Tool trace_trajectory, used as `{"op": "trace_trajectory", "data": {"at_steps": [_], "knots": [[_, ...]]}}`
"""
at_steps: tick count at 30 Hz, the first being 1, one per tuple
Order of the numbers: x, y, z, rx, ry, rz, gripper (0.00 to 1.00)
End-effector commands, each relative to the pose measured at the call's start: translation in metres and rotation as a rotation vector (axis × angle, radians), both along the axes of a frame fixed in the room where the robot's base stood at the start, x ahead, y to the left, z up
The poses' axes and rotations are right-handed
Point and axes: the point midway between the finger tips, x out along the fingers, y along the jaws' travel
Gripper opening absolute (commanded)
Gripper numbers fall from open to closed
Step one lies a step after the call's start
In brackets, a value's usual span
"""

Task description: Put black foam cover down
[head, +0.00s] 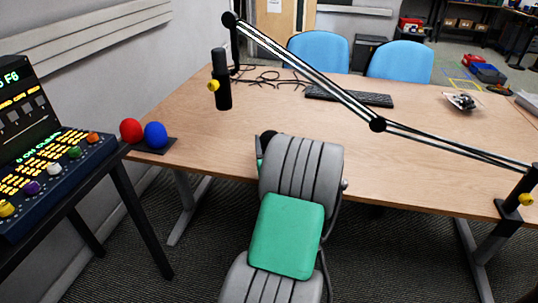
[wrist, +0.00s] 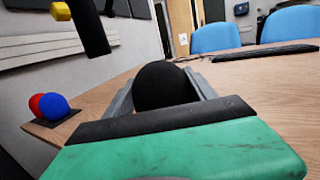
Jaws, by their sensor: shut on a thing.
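The black foam cover (wrist: 163,86) is a round black ball held between the two grey fingers of my gripper (wrist: 162,92) in the wrist view. In the head view my gripper (head: 262,148) is mostly hidden behind my own arm, over the near part of the wooden table (head: 420,150). Only a small dark part of the cover may show there; I cannot tell it from the gripper. I cannot tell whether the cover touches the table.
A red ball (head: 131,131) and a blue ball (head: 156,135) sit on a small dark plate (head: 168,148) at the table's left corner. A microphone (head: 222,80) hangs from a boom arm (head: 310,75) crossing above the table. A keyboard (head: 348,96) and cables (head: 268,78) lie farther back.

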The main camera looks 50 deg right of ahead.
Motion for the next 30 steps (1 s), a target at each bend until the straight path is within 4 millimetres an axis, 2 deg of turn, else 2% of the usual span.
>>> {"op": "trace_trajectory", "data": {"at_steps": [1, 5, 9, 21, 22, 30], "knots": [[0.005, -0.003, -0.008, 0.000, 0.000, 0.001, 0.27], [0.012, -0.007, -0.018, -0.001, 0.001, 0.001, 0.27], [0.012, -0.008, -0.047, 0.001, 0.000, -0.001, 0.27], [0.012, -0.008, -0.052, -0.001, -0.001, -0.001, 0.27], [0.012, -0.008, -0.050, -0.001, -0.001, 0.000, 0.66], [0.012, -0.008, -0.050, -0.001, 0.000, 0.000, 0.86]]}}
